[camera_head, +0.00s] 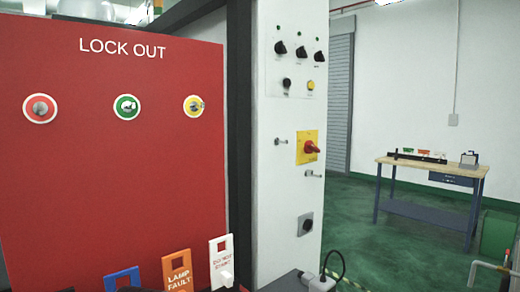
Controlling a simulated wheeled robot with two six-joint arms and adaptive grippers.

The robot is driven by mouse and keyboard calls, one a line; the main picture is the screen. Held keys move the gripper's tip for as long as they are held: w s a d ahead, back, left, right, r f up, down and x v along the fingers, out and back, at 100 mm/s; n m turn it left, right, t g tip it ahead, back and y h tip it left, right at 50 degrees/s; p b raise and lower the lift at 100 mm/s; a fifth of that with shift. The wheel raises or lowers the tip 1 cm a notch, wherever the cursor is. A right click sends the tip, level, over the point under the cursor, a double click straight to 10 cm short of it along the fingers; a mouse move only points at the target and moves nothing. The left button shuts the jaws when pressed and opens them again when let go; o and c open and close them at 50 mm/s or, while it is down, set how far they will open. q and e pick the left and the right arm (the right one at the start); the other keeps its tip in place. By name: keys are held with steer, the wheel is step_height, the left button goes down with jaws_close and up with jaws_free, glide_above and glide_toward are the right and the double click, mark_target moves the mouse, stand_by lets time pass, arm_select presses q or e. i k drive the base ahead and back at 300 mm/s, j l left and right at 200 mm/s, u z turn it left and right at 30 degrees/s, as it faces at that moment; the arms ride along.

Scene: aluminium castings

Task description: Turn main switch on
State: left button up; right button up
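The main switch appears to be the red rotary knob (311,147) on a square yellow plate (307,133). It is on the front of a white control cabinet (275,215), right of centre in the head view. The knob is too small to read its setting for sure.
A red lockout board (110,180) fills the left, with coloured tags (177,270) at its bottom. Black knobs (300,52) sit above the switch; small metal handles (281,141) flank it. A workbench (430,165) stands behind right.

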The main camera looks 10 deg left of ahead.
mark_target(310, 147)
steer(key=i+l+z, duration=0.25)
steer(key=z, duration=0.2)
steer(key=i+l+z, duration=0.5)
steer(key=i+z, duration=0.15)
steer(key=z, duration=0.2)
